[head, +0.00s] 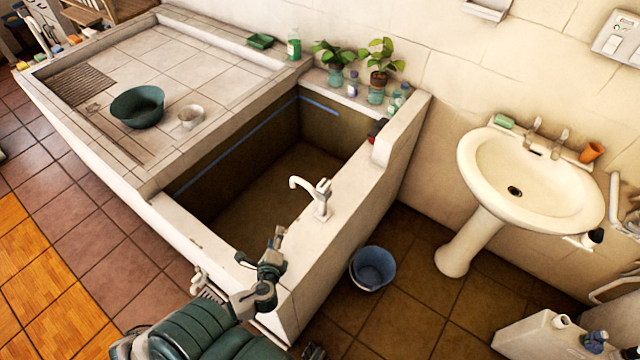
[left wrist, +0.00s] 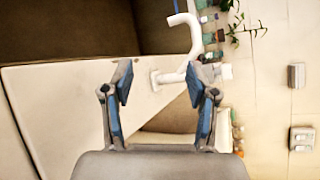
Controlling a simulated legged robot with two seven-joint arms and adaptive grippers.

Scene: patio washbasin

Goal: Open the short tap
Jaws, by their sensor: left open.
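A white tap (head: 318,198) with a curved spout stands on the front wall of the sunken basin. Its spout points left over the basin, and a small lever sticks up at its top. My left gripper (head: 262,248) is open and empty over the same wall, nearer to me than the tap and apart from it. In the left wrist view the tap (left wrist: 190,45) lies ahead, beyond and slightly right of the two open fingers (left wrist: 160,78). The right finger partly overlaps the tap's handle side.
The basin's rim (head: 185,222) and front wall lie below my left gripper. A blue bucket (head: 373,268) stands on the floor beside it. A white washbasin (head: 530,178) with two small taps is at right. Potted plants (head: 380,62) and bottles stand behind.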

